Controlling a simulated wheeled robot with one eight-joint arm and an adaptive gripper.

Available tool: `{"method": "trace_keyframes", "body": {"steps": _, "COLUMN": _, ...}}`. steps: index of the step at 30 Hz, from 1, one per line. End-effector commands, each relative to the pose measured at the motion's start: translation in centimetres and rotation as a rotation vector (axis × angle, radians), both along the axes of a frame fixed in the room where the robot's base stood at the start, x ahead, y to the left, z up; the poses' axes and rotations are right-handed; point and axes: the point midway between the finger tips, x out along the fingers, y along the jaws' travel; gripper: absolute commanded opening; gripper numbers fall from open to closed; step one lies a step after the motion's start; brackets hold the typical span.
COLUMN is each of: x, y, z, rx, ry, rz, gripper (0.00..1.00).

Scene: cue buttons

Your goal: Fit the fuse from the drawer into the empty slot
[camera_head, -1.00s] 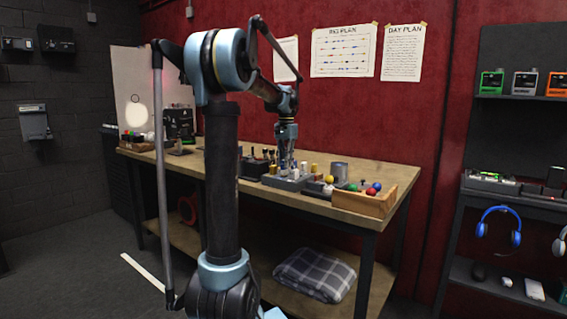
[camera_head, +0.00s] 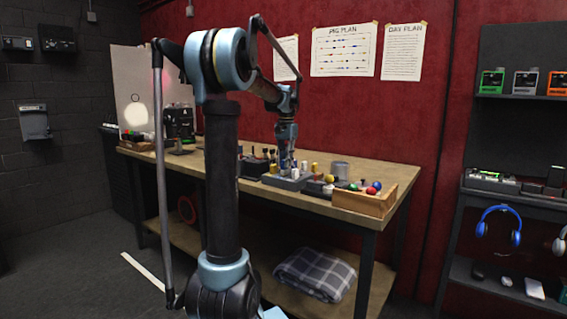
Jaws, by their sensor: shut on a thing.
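My gripper (camera_head: 286,165) points down over a grey block (camera_head: 288,183) on the wooden workbench. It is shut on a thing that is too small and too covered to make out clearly. Pale and yellowish cylinders (camera_head: 304,167) stand close to the right of my gripper at the block. I cannot tell which slot of the block is empty, and I cannot pick out a drawer.
A wooden box (camera_head: 365,203) with coloured balls stands at the bench's right end. A grey cup (camera_head: 341,171) is behind a dark tray (camera_head: 318,187). Dark-handled tools (camera_head: 255,163) stand left of the block.

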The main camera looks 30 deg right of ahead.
Motion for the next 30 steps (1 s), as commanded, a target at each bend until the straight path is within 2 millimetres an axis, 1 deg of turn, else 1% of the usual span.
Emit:
{"method": "trace_keyframes", "body": {"steps": 21, "x": 0.0, "y": 0.0, "z": -1.1, "rx": 0.000, "ry": 0.000, "rz": 0.000, "gripper": 0.00}}
{"method": "trace_keyframes", "body": {"steps": 30, "x": 0.0, "y": 0.0, "z": -1.2, "rx": 0.000, "ry": 0.000, "rz": 0.000, "gripper": 0.00}}
